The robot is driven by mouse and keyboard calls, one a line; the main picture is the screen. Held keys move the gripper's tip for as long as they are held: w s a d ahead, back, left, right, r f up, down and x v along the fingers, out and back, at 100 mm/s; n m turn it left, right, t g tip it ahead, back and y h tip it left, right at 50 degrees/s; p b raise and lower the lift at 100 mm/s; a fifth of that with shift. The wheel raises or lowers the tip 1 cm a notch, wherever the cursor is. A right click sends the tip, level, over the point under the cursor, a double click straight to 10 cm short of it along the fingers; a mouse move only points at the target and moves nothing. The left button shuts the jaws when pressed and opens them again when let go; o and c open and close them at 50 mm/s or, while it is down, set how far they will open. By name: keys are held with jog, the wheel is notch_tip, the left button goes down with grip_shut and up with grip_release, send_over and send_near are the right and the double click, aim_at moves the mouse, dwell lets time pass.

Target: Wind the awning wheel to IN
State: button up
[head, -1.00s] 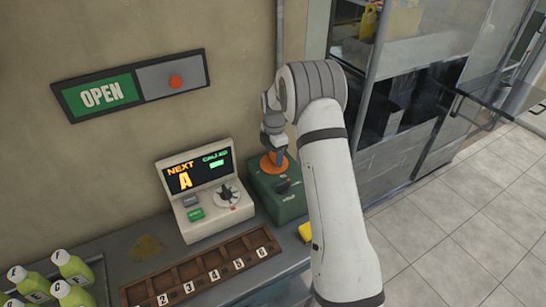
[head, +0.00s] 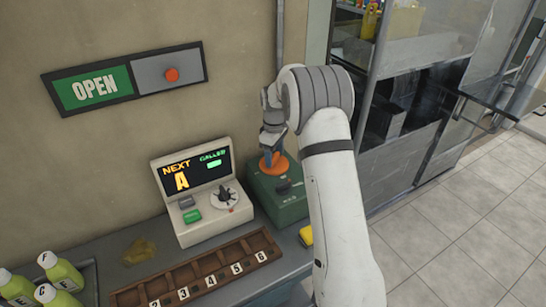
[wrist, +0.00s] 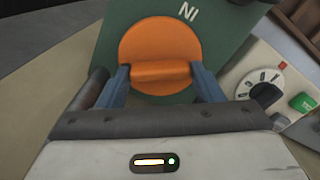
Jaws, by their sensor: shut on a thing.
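The awning wheel (head: 281,165) is a round orange knob with a raised bar across it, on a dark green box (head: 284,205) on the counter. In the wrist view the orange wheel (wrist: 160,38) fills the space ahead, with its bar level across the picture. My gripper (wrist: 162,78) has a blue finger at each end of the bar and is shut on it. The letters IN show upside down on the green panel (wrist: 222,40), beyond the wheel. In the head view my gripper (head: 272,150) partly covers the wheel.
A beige console (head: 205,215) with a display and a dial stands left of the green box. A numbered wooden tray (head: 215,268) lies in front, with a yellow object (head: 305,236) near its right end. Green bottles (head: 58,280) stand at lower left. An OPEN sign (head: 95,87) hangs on the wall.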

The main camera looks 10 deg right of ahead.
jog(key=m+b, duration=0.1)
jog(key=m, duration=0.5)
jog(key=shift+d+f+m, duration=0.1)
jog(key=shift+m, duration=0.2)
jog(key=m+b, duration=0.1)
jog(key=m, duration=0.5)
jog(key=shift+s, duration=0.1)
jog(key=m, duration=0.6)
jog(key=shift+m+b, duration=0.3)
jog(key=shift+b, duration=0.05)
jog(key=m, duration=0.5)
jog(key=shift+m, duration=0.4)
jog(key=o, duration=1)
